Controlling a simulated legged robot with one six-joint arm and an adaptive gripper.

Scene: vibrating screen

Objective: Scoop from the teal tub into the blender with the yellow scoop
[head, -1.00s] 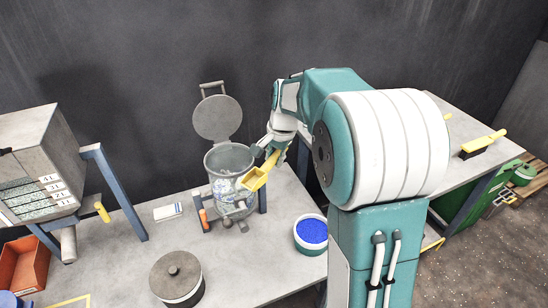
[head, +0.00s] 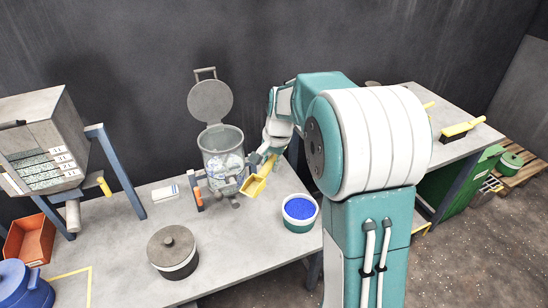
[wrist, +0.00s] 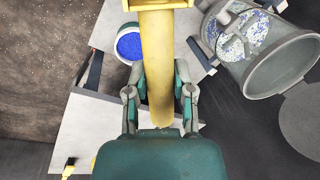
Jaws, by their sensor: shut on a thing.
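My gripper (wrist: 158,105) is shut on the handle of the yellow scoop (head: 254,186); the scoop also fills the middle of the wrist view (wrist: 157,60). In the head view the scoop hangs just right of the blender (head: 222,143), between it and the tub. The blender is a clear vessel with its round lid (head: 211,101) swung up and white and blue bits inside. The teal tub (head: 299,224), with a white rim, holds blue granules and stands right of the scoop. The tub shows at upper left in the wrist view (wrist: 127,59). The inside of the scoop is not clear.
A lidded grey pot (head: 173,255) stands at the front of the bench. A blue-legged frame (head: 122,180) with a grey sieve box is at left. A yellow brush (head: 462,127) lies on the right bench. The bench front between pot and tub is clear.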

